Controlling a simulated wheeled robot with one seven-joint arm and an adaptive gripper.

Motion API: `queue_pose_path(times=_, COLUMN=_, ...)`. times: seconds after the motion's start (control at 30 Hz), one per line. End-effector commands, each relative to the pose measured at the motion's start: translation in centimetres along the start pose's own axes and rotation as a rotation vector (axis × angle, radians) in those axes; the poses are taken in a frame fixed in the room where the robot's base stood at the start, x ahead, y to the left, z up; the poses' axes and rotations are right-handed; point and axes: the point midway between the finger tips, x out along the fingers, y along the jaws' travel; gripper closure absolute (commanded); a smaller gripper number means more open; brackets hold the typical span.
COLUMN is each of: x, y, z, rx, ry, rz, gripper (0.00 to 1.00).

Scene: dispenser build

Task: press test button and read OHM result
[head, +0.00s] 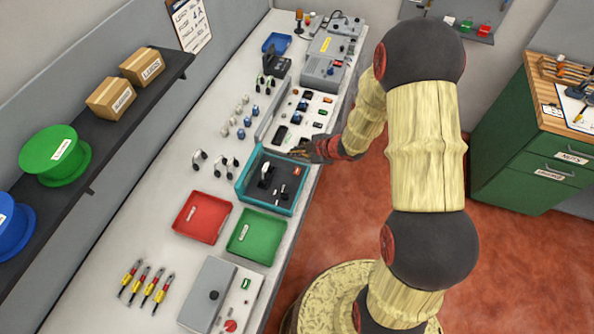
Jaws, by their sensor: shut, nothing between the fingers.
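My gripper (297,153) is shut and empty. It is above the bench's right edge, near the far rim of a teal tray (243,180). A grey box unit (208,290) stands at the near end of the bench, with a round black knob or hole on it. Beside it, a pale panel (254,287) carries a small green display (246,284) and a round red button (231,325). My gripper is well apart from this button. I cannot tell which button is the test button, and no OHM reading is legible.
The teal tray holds small black and white parts and a red item. A red tray (204,235) and a green tray (230,246) stand nearer. Several small parts and grey machines (325,62) fill the far bench. A shelf (110,110) overhangs at left; a green cabinet (520,150) stands right.

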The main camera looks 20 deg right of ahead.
Motion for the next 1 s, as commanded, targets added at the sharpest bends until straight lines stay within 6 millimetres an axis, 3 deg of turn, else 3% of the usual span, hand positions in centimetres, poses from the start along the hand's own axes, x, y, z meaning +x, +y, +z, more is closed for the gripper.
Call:
queue_pose_path(times=0.7, x=5.4, y=-4.0, z=4.0, rx=0.001, ry=-0.001, rz=-0.001, gripper=1.0)
queue_pose_path(times=1.0, x=6.1, y=-4.4, z=4.4, rx=0.0, ry=0.0, rz=0.0, gripper=1.0)
